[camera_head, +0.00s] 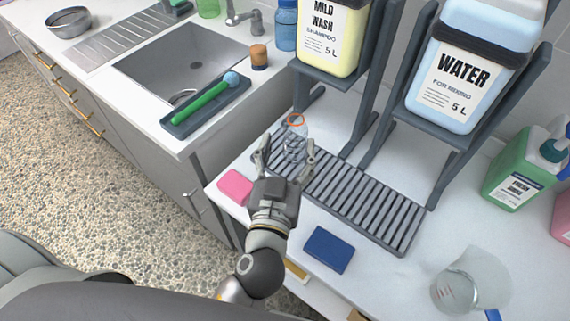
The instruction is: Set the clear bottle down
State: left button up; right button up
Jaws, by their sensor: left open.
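The clear bottle (296,143) with an orange ring at its top stands upright on the left end of the grey slatted drip rack (357,201). My left gripper (286,158) is open, with its two fingers on either side of the bottle. I cannot tell whether a finger touches it. The bottle's lower part is partly hidden by the gripper. My right gripper is not in view.
Stands hold the yellow shampoo jug (333,38) and the water jug (458,88) above the rack. A pink sponge (235,187), a blue pad (329,249) and a clear measuring jug (468,283) lie around it. A sink (182,65) is at upper left.

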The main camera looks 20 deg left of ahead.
pick_arm(q)
jog(key=shift+s+d+b, duration=0.1)
jog(key=shift+s+b, duration=0.2)
jog(key=shift+s, duration=0.85)
